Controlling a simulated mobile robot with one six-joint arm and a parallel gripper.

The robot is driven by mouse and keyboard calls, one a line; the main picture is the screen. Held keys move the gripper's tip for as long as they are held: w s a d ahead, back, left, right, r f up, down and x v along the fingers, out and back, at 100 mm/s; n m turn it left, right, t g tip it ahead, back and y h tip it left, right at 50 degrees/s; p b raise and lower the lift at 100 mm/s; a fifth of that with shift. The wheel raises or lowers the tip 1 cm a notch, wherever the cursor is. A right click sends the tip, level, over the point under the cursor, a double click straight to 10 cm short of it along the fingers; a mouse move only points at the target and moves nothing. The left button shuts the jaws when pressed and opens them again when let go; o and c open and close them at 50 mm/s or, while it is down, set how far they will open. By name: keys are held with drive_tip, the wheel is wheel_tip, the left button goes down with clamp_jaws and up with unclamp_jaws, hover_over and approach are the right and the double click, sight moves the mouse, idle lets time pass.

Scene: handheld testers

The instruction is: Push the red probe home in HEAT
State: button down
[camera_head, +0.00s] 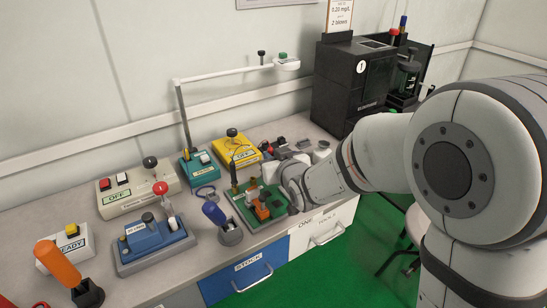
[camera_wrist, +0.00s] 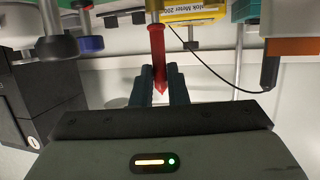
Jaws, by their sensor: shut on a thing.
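In the head view my wrist is over the right end of the green board (camera_head: 236,205), and the fingers and probe cannot be made out there. The yellow meter (camera_head: 237,147) stands behind the board; its labelled edge also shows in the wrist view (camera_wrist: 196,12). I cannot read a HEAT label in either view, and whether the tip touches a socket cannot be told.
A thin black cable (camera_wrist: 215,72) curves past the probe in the wrist view. Orange blocks (camera_head: 262,211) stand on the green board. A blue-handled tool in a grey holder (camera_head: 231,236) stands left of it. The black machine (camera_head: 345,85) stands at the back right.

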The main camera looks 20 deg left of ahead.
drive_tip(key=c, duration=1.3)
unclamp_jaws()
drive_tip(key=shift+c, duration=0.2)
drive_tip(key=v, duration=0.8)
drive_tip(key=shift+p, duration=0.4)
drive_tip(key=shift+w, duration=0.15)
